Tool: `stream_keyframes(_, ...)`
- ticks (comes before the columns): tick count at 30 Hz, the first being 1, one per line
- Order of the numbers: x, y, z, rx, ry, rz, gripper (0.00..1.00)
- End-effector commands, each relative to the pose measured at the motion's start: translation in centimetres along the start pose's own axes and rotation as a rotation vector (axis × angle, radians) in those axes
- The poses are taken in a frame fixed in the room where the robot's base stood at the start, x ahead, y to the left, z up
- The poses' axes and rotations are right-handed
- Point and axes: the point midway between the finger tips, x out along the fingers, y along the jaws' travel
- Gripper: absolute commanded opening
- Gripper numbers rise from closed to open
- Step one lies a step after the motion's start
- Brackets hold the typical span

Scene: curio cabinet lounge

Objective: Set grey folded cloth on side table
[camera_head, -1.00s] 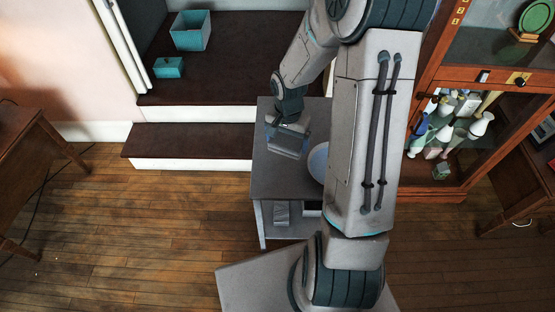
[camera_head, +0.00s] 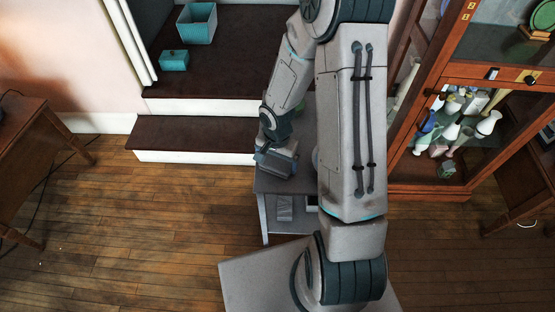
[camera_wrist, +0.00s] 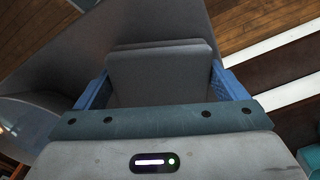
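My gripper (camera_head: 276,160) is over the near left part of the grey side table (camera_head: 266,184). In the wrist view its blue fingers (camera_wrist: 160,88) stand on either side of the grey folded cloth (camera_wrist: 160,72) and appear to press on its edges. The cloth looks like a flat, layered grey slab. It also shows at the gripper in the head view (camera_head: 281,163). I cannot tell whether its underside touches the tabletop. My arm hides the right part of the table.
A pale round object (camera_wrist: 38,122) is on the tabletop, mostly hidden by my arm in the head view. A grey item (camera_head: 284,208) sits on the table's lower shelf. Dark steps (camera_head: 190,133) with teal boxes (camera_head: 197,24) are behind; a glass cabinet (camera_head: 428,190) stands right.

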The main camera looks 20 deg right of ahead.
Motion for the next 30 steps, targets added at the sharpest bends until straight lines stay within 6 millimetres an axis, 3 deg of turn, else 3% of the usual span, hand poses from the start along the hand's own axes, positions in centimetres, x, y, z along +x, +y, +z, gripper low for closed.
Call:
stream_keyframes(11, -0.6, 0.0, -0.1, 0.002, 0.001, -0.001, 1.0)
stream_keyframes(24, -8.6, 0.0, -0.1, 0.003, 0.004, -0.002, 1.0)
stream_keyframes(30, -11.1, 0.0, -0.1, 0.002, 0.002, -0.001, 1.0)
